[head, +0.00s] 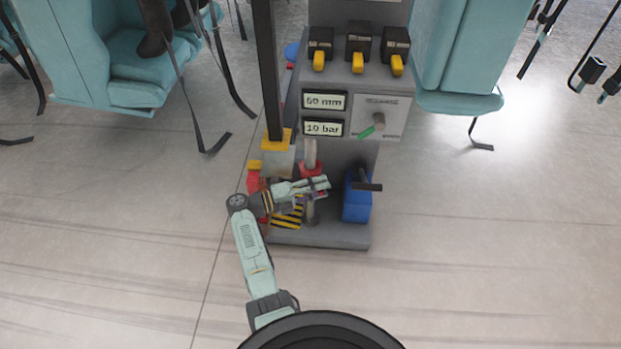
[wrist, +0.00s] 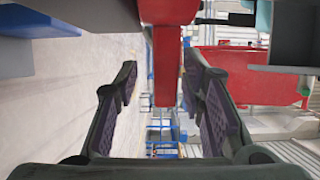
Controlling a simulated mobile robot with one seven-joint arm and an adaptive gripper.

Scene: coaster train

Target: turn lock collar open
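A red collar (head: 311,169) sits around an upright grey rod on the lower part of the grey column in the head view. My gripper (head: 322,186) is just below it, in front of the rod, and hides part of it. In the wrist view my gripper (wrist: 163,78) is open, with its two dark, purple-padded fingers apart. A red block with a narrow bar (wrist: 167,65) shows in the gap between the fingers; it looks like part of the collar. I cannot tell whether either finger touches it.
A blue box (head: 357,202) with a dark handle stands right of my gripper. A red post (head: 254,180) and a black-yellow striped plate (head: 288,216) are close on the left. Above are a dial panel (head: 379,118) and yellow-handled switches (head: 358,50). The front floor is clear.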

